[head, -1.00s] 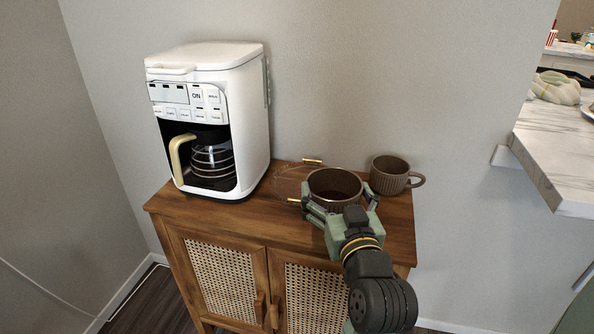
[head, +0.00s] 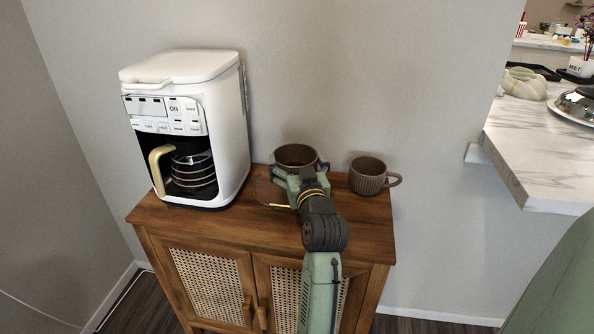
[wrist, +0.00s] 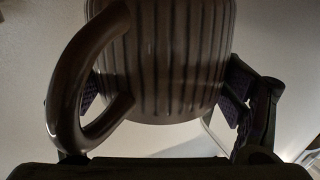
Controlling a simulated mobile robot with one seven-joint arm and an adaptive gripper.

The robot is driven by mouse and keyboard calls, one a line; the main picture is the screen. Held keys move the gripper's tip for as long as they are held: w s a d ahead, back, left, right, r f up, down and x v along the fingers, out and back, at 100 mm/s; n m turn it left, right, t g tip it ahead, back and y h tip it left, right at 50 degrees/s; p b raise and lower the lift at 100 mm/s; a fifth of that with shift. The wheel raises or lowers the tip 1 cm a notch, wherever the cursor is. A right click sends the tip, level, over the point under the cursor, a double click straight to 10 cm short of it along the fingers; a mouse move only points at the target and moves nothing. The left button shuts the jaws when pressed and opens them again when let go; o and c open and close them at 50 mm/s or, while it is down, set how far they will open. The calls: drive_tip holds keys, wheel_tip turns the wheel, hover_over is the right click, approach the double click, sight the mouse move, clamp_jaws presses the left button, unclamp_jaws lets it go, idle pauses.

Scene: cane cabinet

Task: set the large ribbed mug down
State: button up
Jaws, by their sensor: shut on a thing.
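The large ribbed mug (head: 297,154), dark brown, is upright in my gripper (head: 298,177) over the back middle of the wooden cabinet top (head: 229,220). The wrist view shows its ribbed wall (wrist: 180,65) between my two finger pads, one on each side, with the handle (wrist: 68,85) toward the camera at left. My gripper is shut on the mug's body. My gripper and wrist hide the mug's lower part in the head view, so I cannot tell whether its base touches the cabinet top.
A smaller ribbed mug (head: 368,177) stands close at right, handle to the right. A white coffee maker (head: 220,120) with a glass pot (head: 193,172) stands at left. A thin clear object with gold parts (head: 263,192) lies left of my gripper. A marble counter (head: 540,150) is at far right.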

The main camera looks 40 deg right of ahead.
drive_tip(key=shift+f+p, duration=0.35)
drive_tip(key=shift+f, duration=1.2)
drive_tip(key=shift+f, duration=0.1)
drive_tip(key=shift+f+b, duration=0.5)
drive_tip(key=shift+b, duration=0.15)
